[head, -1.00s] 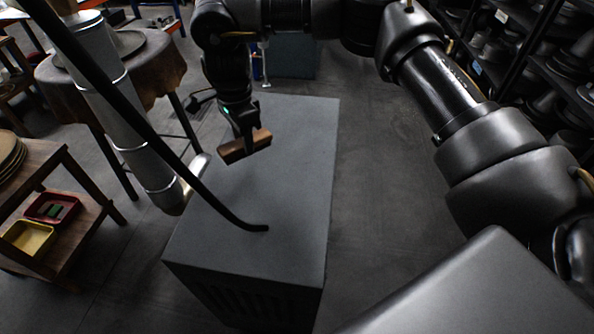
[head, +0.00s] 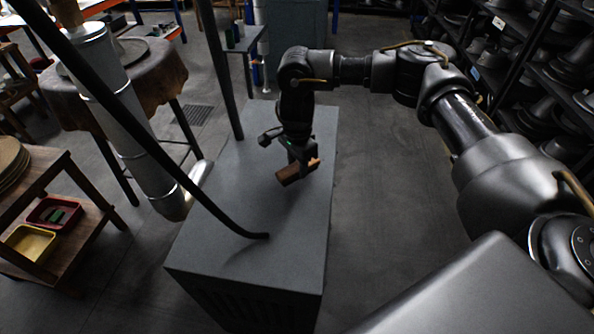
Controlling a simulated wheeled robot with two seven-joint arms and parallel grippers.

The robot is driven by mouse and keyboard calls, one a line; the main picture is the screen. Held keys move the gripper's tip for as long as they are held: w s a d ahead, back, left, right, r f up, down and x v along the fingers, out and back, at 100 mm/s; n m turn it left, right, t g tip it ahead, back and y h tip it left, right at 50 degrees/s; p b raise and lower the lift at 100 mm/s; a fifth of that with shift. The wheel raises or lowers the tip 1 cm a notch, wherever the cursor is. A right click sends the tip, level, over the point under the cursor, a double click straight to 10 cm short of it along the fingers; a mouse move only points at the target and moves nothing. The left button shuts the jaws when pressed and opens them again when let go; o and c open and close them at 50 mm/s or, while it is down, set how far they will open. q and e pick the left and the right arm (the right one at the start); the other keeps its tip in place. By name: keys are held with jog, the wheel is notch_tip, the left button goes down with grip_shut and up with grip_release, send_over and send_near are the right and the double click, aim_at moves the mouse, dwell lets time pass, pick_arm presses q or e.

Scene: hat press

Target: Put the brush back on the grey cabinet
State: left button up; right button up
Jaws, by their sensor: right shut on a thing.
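The brush (head: 291,174) is a small brown wooden block. My right gripper (head: 301,165) is shut on it and holds it tilted over the right half of the grey cabinet (head: 235,200). The brush looks close to the cabinet top, with a dark shadow near it; I cannot tell whether it touches. The fingertips are partly hidden by the gripper body and the brush. My left gripper is not in view.
A wooden shelf with red (head: 52,213) and yellow (head: 30,241) trays stands at left. Hat racks (head: 540,80) line the right. The cabinet's front top is mostly clear.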

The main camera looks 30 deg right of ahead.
notch_tip(320, 180, down, 2)
jog(key=shift+f, duration=0.45)
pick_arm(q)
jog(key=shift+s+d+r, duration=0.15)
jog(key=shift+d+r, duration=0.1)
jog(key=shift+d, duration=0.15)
